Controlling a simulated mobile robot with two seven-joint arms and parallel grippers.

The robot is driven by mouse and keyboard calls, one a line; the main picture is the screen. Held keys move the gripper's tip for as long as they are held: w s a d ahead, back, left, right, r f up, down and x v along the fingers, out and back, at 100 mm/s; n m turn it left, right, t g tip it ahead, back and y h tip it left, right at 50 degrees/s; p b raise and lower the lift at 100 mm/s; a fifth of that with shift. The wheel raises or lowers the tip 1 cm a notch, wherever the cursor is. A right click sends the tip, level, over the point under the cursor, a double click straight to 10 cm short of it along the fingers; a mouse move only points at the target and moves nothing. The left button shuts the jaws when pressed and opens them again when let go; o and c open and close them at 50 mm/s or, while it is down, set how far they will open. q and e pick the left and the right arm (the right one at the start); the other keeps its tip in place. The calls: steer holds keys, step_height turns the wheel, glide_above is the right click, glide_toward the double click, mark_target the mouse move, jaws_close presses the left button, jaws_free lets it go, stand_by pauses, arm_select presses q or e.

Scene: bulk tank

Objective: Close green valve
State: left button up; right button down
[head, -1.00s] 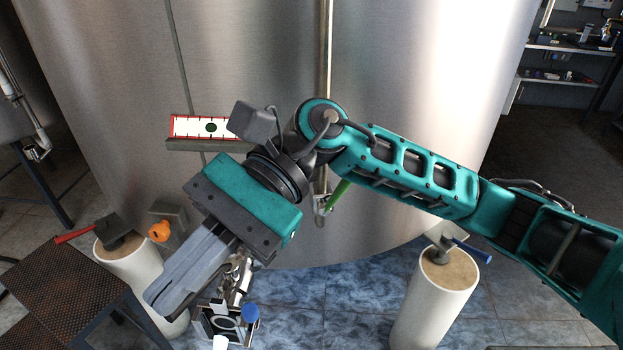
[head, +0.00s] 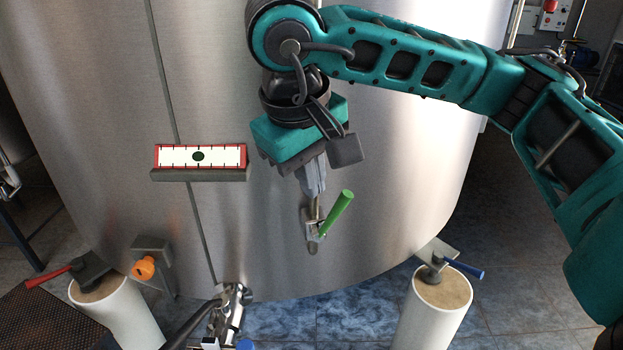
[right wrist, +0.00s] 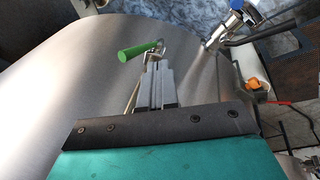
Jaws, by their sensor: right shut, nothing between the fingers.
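The green valve handle (head: 337,213) sits on a small metal fitting (head: 313,238) at the lower end of a vertical pipe on the steel tank (head: 400,150). In the head view the handle slants up to the right. In the right wrist view the green handle (right wrist: 138,51) lies just beyond the fingertips, to their left. My right gripper (head: 314,192) points down, its fingers shut and empty, beside the pipe and just above and left of the handle. It also shows in the right wrist view (right wrist: 158,66). Whether the fingers touch the handle or pipe I cannot tell. My left gripper is not in view.
A red-handled valve (head: 48,277) and a blue-handled valve (head: 465,269) stand by white pillars at left and right. An orange knob (head: 143,268) is at lower left. A gauge plate (head: 200,157) on a ledge is fixed to the tank. Metal piping (head: 226,315) stands below.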

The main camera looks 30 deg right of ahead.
glide_toward(332, 223)
step_height(332, 223, down, 3)
steer(key=s+a, duration=0.1)
steer(key=a, duration=0.1)
steer(key=d, duration=0.1)
steer(key=w+d, duration=0.1)
steer(key=d+f, duration=0.1)
steer(key=shift+w+d, duration=0.1)
steer(key=shift+w, duration=0.2)
